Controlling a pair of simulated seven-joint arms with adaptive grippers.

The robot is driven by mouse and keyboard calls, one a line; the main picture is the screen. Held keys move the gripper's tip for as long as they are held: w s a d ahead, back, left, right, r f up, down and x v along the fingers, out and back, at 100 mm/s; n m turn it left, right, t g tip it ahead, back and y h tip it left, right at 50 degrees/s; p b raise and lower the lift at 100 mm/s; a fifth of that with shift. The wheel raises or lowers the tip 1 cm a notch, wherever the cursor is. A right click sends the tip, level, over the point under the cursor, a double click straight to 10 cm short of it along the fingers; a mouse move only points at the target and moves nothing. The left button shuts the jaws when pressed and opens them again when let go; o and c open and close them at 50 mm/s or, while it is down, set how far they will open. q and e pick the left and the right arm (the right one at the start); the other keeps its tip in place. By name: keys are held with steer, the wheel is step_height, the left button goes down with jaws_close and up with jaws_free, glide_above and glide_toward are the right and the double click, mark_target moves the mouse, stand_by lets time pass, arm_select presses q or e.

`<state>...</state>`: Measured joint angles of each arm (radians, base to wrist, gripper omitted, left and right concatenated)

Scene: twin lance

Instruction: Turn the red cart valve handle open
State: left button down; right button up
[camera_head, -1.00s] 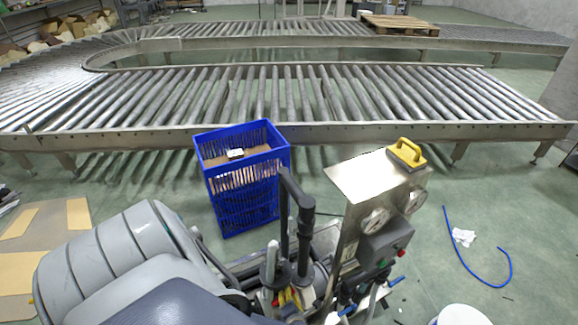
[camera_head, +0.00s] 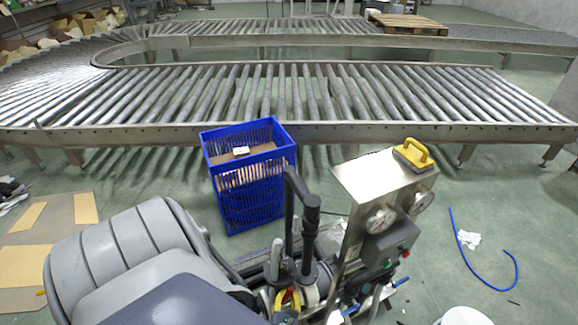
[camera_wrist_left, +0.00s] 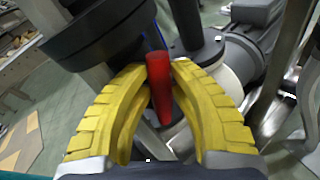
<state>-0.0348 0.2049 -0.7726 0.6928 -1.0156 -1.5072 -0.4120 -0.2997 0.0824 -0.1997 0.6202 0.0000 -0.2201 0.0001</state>
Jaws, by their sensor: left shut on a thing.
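The red valve handle (camera_wrist_left: 160,88) shows in the left wrist view as a short red bar, upright in the picture, between the yellow fingers of my left gripper (camera_wrist_left: 158,72). The gripper is shut on it, with a fingertip on each side. In the head view my left gripper (camera_head: 287,298) is small and low on the cart, partly hidden by my grey arm. The cart carries a steel panel box (camera_head: 384,180) with round gauges. The handle's turn angle is hard to tell. My right gripper is not in view.
A black upright pipe (camera_head: 309,220) stands close behind my left gripper. A blue crate (camera_head: 247,190) stands behind the cart. A yellow-handled tool (camera_head: 413,154) lies on the panel box. A roller conveyor (camera_head: 300,132) runs across the back. A blue hose (camera_head: 478,258) lies on the floor at right.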

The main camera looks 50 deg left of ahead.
arm_select(q)
steer(key=shift+s+a+f+n+t, duration=0.1)
steer(key=shift+s+a+n+t, duration=0.1)
steer(key=shift+n, duration=0.2)
steer(key=shift+s+a+f+n+t, duration=0.1)
steer(key=shift+n+t, duration=0.1)
steer(key=shift+n, duration=0.2)
steer(key=shift+r+t, duration=0.3)
steer(key=shift+y, duration=0.3)
steer(key=c, duration=1.5)
jaws_free()
steer(key=shift+d+n, duration=0.1)
steer(key=shift+n, duration=0.2)
steer(key=shift+w+f+m, duration=0.1)
steer(key=shift+f+m, duration=0.1)
steer(key=shift+m, duration=0.2)
